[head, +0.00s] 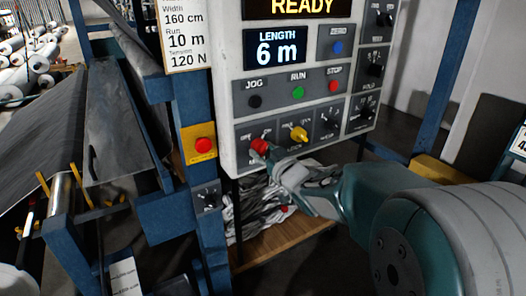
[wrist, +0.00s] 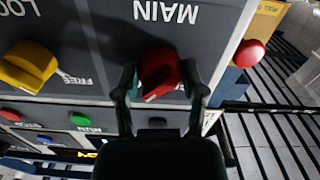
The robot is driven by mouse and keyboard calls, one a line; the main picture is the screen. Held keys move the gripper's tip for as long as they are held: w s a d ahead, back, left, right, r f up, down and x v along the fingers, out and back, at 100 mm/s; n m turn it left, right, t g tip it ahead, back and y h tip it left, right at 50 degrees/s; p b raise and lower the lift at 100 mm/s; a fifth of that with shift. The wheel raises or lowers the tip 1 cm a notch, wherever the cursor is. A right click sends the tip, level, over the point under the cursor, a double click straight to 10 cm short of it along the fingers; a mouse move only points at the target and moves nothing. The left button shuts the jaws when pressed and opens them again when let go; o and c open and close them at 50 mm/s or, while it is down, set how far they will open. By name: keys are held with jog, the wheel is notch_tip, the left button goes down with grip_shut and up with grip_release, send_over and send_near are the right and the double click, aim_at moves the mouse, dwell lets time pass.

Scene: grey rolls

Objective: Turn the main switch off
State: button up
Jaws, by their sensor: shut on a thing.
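The main switch is a red rotary knob (head: 260,146) at the lower left of the grey control panel (head: 236,115). In the wrist view the red knob (wrist: 159,72) sits beside the upside-down word MAIN. My gripper (wrist: 162,76) has one dark finger on each side of this knob and is shut on it. In the head view my gripper (head: 272,156) reaches the knob from the lower right and hides part of it and its labels. Which mark the knob points at I cannot tell.
A yellow LOCK/FREE knob (head: 299,134) is close beside the main switch. Black, green and red buttons (head: 333,86) sit above. A red stop button on a yellow box (head: 204,145) is on the blue post to the left. The display (head: 276,49) reads 6 m.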

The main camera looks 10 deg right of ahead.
jog(key=n, duration=0.4)
jog(key=shift+r, duration=0.1)
jog(key=n, duration=0.8)
jog(key=shift+n, duration=2.1)
jog(key=o, duration=1.2)
jog(key=shift+c, duration=0.2)
